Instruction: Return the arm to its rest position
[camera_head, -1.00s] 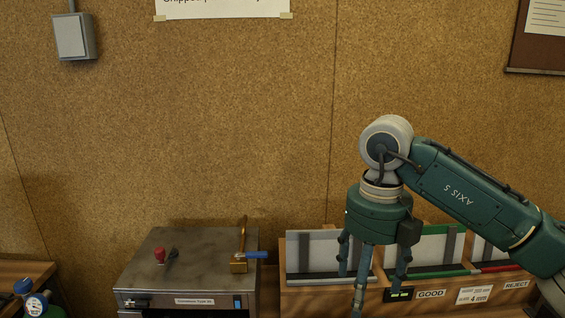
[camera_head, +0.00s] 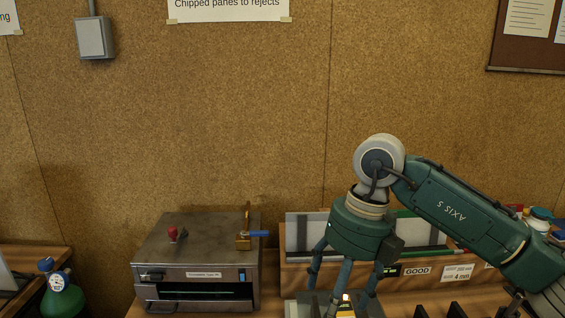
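My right arm (camera_head: 450,205) comes in from the right edge, its wrist bent so that the green gripper body (camera_head: 360,232) points down. My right gripper (camera_head: 345,280) has its fingers spread apart, and I see nothing held between them. The fingertips reach low in the picture, in front of the wooden pane rack (camera_head: 420,284). A grey plate-like surface and a small yellow and black item (camera_head: 345,306) show below and between the fingers. My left gripper is out of view.
A green gas bottle (camera_head: 63,298) with a gauge stands at the far left.

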